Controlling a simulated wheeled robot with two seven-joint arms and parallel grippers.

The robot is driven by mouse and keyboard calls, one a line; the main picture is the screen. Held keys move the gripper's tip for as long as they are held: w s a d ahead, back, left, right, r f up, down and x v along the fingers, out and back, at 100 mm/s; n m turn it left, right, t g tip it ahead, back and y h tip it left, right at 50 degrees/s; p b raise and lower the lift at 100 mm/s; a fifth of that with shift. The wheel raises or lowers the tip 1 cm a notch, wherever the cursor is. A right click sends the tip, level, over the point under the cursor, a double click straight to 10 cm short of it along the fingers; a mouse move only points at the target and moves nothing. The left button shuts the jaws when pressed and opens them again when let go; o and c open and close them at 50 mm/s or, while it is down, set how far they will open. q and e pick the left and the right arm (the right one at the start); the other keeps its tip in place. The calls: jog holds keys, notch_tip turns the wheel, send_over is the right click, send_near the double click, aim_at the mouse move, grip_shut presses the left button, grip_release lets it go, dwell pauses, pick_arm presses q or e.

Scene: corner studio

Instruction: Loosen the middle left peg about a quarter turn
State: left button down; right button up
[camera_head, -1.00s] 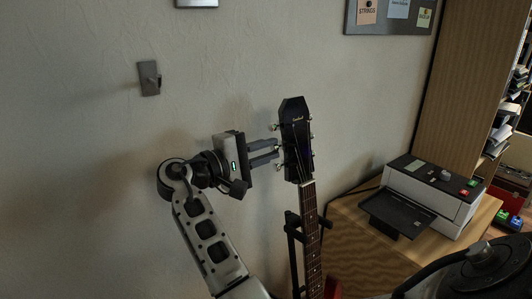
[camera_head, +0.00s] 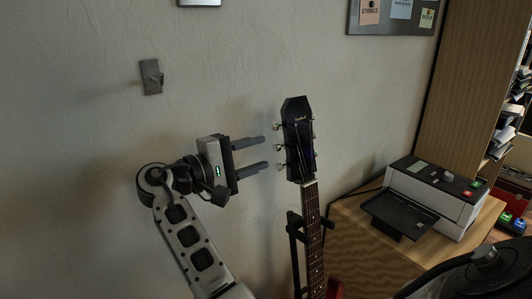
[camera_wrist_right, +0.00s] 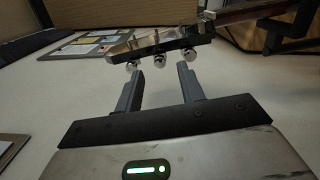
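The black headstock (camera_head: 298,140) of a guitar stands upright near the middle of the head view, with three pegs on its left side. The middle left peg (camera_head: 279,148) is a small shiny knob, also seen at the centre in the right wrist view (camera_wrist_right: 159,61). My right gripper (camera_head: 265,152) is left of the headstock, its two grey fingers spread apart and pointing at the pegs. In the right wrist view the middle peg lies beyond and between the fingertips (camera_wrist_right: 160,69), with a gap and no contact. The peg's turn angle is too small to read. My left gripper is not in view.
The guitar's neck (camera_head: 313,230) rests in a black stand (camera_head: 294,228). A printer (camera_head: 436,193) sits on a wooden cabinet (camera_head: 350,222) to the right. The wall behind carries a small grey plate (camera_head: 151,77). The space left of the gripper is free.

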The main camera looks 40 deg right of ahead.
pick_arm(q)
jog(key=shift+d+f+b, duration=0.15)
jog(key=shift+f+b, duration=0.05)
jog(key=shift+b, duration=0.6)
pick_arm(e)
jog(key=w+a, duration=0.1)
jog(key=a, duration=1.1)
jog(key=shift+w+a, duration=0.2)
